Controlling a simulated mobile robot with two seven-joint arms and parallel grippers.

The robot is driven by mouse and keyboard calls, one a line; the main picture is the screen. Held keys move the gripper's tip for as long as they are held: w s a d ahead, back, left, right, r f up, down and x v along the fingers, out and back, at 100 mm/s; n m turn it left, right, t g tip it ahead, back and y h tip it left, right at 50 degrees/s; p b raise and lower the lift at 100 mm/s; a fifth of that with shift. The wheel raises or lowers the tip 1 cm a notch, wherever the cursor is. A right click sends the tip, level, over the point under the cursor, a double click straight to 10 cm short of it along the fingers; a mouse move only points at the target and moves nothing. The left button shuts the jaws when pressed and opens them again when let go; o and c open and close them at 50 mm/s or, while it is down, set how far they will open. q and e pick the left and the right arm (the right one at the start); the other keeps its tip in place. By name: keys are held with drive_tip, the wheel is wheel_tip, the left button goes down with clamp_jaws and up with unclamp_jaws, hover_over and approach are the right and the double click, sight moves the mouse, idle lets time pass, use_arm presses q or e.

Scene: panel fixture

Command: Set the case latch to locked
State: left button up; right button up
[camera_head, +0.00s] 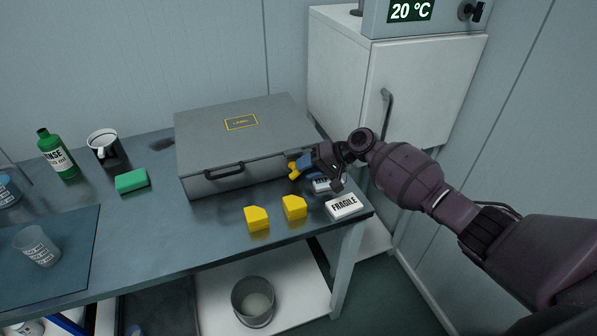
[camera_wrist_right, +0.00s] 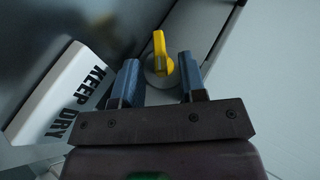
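A closed grey case (camera_head: 215,135) lies on the dark table, with a black handle (camera_head: 224,172) on its front. A yellow latch lever (camera_head: 294,172) sits at the right part of the case's front, partly hidden by my right gripper (camera_head: 303,165). In the right wrist view the lever (camera_wrist_right: 160,48) stands nearly upright on a round grey base (camera_wrist_right: 158,75). The blue fingers of my right gripper (camera_wrist_right: 158,65) are apart, one on each side of the lever, with gaps visible on both sides. My left gripper is out of view.
A white KEEP DRY box (camera_wrist_right: 62,95) lies close beside the right gripper. A FRAGILE box (camera_head: 344,207) and two yellow blocks (camera_head: 257,218) (camera_head: 294,207) lie before the case. A white cabinet (camera_head: 415,85) stands right.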

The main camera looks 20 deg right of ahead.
drive_tip(key=shift+x, duration=1.45)
clamp_jaws()
